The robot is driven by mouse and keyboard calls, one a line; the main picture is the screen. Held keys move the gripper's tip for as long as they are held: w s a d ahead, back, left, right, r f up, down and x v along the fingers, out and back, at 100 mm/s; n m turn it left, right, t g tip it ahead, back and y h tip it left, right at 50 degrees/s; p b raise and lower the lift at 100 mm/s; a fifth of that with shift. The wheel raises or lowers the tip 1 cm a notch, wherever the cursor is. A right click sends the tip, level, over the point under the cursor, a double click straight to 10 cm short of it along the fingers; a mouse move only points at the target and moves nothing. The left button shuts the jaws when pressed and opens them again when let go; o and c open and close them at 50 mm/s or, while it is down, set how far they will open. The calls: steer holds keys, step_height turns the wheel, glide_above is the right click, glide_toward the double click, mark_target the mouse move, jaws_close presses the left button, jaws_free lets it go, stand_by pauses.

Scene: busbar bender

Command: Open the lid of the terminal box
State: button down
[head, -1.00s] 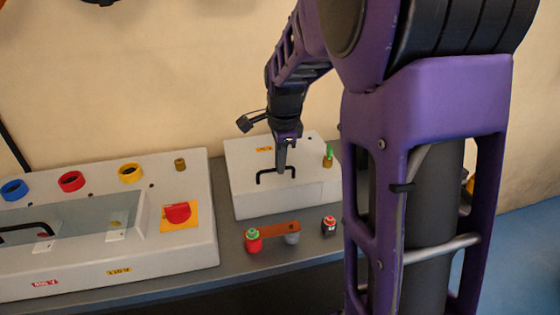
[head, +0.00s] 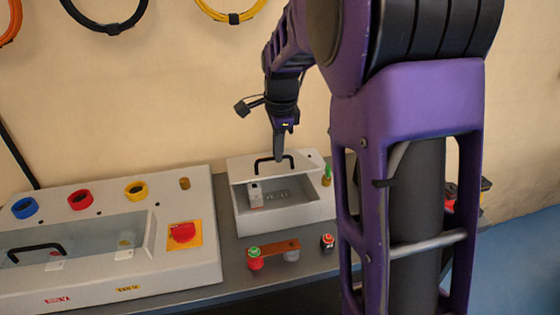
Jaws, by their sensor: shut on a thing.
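The terminal box (head: 312,215) is a light grey box on the bench, right of the large panel. Its lid (head: 304,167) is raised and tilted back, and the front of the inside shows, with a small white part and metal pieces in it. A black handle (head: 292,160) stands on the lid. My gripper (head: 279,157) reaches down from above and is shut on the handle. The fingertips are small in this view and partly merge with the handle.
A grey panel (head: 190,269) with blue, red and yellow rings and a red rotary switch (head: 184,232) stands at the left. A copper-coloured bar (head: 277,247) with a red-green knob (head: 254,257) lies in front of the box. A small black-red part (head: 327,242) stands right of it.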

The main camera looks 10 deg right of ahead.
steer(key=w+r, duration=0.4)
steer(key=w, duration=0.3)
steer(key=w+r, duration=0.4)
steer(key=w, duration=0.3)
steer(key=shift+w+r, duration=0.15)
steer(key=shift+w, duration=0.2)
steer(key=c, duration=1)
jaws_free()
steer(key=shift+w, duration=0.2)
steer(key=shift+o, duration=0.4)
steer(key=shift+s+r, duration=0.1)
step_height(320, 180, up, 12)
steer(key=s, duration=0.2)
steer(key=shift+s, duration=0.15)
